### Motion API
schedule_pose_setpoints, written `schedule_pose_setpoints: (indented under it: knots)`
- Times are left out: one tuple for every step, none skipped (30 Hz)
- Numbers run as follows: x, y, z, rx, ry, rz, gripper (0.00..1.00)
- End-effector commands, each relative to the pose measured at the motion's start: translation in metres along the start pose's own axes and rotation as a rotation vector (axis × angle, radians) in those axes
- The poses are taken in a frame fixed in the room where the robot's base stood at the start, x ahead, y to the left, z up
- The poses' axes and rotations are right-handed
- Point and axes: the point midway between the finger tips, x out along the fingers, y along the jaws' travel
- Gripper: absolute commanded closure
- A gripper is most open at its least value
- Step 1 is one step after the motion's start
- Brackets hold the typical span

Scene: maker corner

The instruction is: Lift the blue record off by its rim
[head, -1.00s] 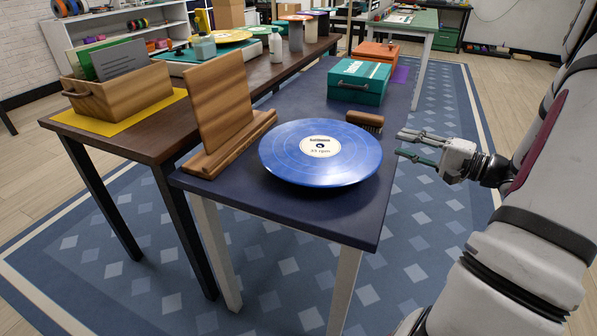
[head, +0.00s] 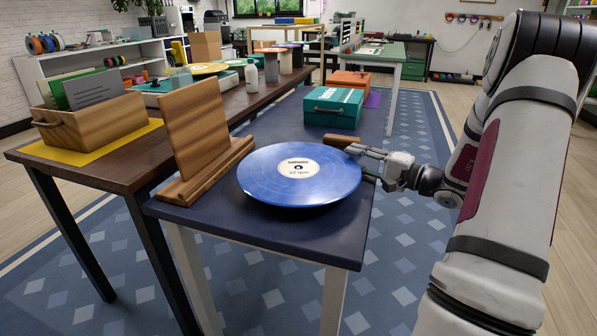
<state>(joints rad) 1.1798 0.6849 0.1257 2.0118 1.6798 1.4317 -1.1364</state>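The blue record (head: 265,182) with a cream centre label lies flat near the front of the dark blue table (head: 330,243), its rim overhanging whatever supports it, which is hidden. My gripper (head: 361,162) is at the record's right rim, coming from the right. Its two fingers are apart, one toward the back and higher in the picture, the other lower by the rim's edge. I cannot tell whether either finger touches the record or whether the rim lies between them.
A wooden stand (head: 199,130) with an upright board is close to the record's left. A wooden brush (head: 339,141) lies just behind the record, beside my fingers. A teal box (head: 333,109) and an orange box (head: 352,80) stand farther back. The table's front right corner is clear.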

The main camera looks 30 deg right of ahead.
Motion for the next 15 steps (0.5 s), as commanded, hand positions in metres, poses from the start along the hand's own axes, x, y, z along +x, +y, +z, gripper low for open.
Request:
schedule_pose_setpoints:
  knots:
    - [0.006, 0.002, 0.001, -0.001, -0.003, -0.001, 0.71]
    - [0.011, 0.002, 0.001, -0.001, -0.003, -0.001, 0.71]
    - [0.016, 0.002, 0.000, -0.002, -0.003, 0.000, 0.71]
    - [0.021, 0.002, 0.000, -0.002, -0.004, -0.001, 0.71]
    - [0.026, 0.002, 0.000, -0.002, -0.004, -0.002, 0.71]
    - [0.032, 0.002, 0.000, -0.002, -0.004, -0.001, 0.71]
    - [0.035, 0.002, 0.000, -0.002, -0.003, 0.000, 0.71]
    - [0.038, 0.002, -0.001, -0.001, -0.002, 0.000, 0.71]
    - [0.041, 0.001, -0.001, 0.000, -0.002, 0.000, 0.71]
    - [0.043, 0.001, -0.001, 0.000, -0.001, -0.001, 0.71]
    - [0.043, 0.001, -0.001, 0.001, -0.001, 0.000, 0.71]
    - [0.043, 0.001, -0.001, 0.001, -0.001, 0.000, 0.71]
    - [0.043, 0.000, -0.001, 0.001, -0.001, 0.000, 0.71]
    - [0.043, 0.000, -0.001, 0.001, -0.001, 0.000, 0.71]
    - [0.043, 0.000, -0.001, 0.001, -0.001, 0.000, 0.71]
